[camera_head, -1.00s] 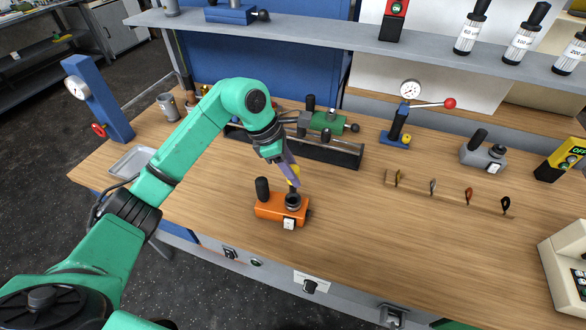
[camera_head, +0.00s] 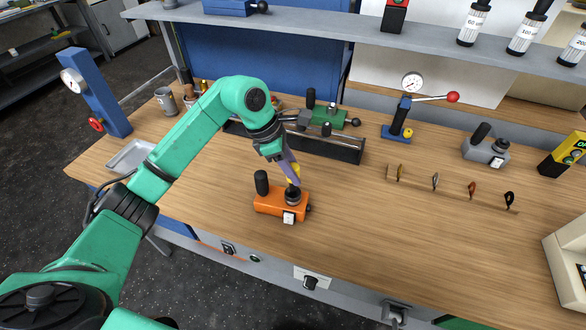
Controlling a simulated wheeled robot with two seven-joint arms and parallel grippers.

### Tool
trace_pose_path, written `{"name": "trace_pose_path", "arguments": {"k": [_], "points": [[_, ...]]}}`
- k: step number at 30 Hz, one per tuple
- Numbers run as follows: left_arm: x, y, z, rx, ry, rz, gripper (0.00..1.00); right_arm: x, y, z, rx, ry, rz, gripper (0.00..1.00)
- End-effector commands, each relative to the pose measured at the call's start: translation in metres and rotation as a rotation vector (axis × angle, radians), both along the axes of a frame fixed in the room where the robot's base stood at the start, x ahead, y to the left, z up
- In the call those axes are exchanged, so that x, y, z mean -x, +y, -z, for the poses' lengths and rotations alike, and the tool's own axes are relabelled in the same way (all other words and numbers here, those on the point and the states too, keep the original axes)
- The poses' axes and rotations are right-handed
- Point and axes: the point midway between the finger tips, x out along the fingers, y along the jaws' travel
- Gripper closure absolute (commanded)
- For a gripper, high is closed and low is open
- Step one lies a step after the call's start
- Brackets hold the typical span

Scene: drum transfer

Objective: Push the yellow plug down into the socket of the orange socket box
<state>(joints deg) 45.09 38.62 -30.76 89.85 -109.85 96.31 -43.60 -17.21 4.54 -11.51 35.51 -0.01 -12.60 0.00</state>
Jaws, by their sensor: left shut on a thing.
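The orange socket box (camera_head: 270,203) stands on the wooden bench, with a black upright post at its left and a dark round socket (camera_head: 293,196) at its right. My left gripper (camera_head: 294,176) points down over the socket and is shut on the yellow plug (camera_head: 296,170). The plug sits at the socket's mouth, largely hidden by the fingers. I cannot tell how deep it is. My right gripper is not in view.
A grey box (camera_head: 485,152) with a black post stands at the right. A wooden rack with several hooks (camera_head: 450,187), a blue gauge press (camera_head: 397,133) and a dark tray with a green device (camera_head: 330,118) stand behind. The bench front is clear.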

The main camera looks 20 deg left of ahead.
Motion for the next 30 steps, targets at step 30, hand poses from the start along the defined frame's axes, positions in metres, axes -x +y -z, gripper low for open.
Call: {"name": "trace_pose_path", "arguments": {"k": [30], "points": [[-0.0004,0.0001,0.0002,0.0,-0.001,-0.001,1.0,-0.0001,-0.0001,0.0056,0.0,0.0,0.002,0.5]]}}
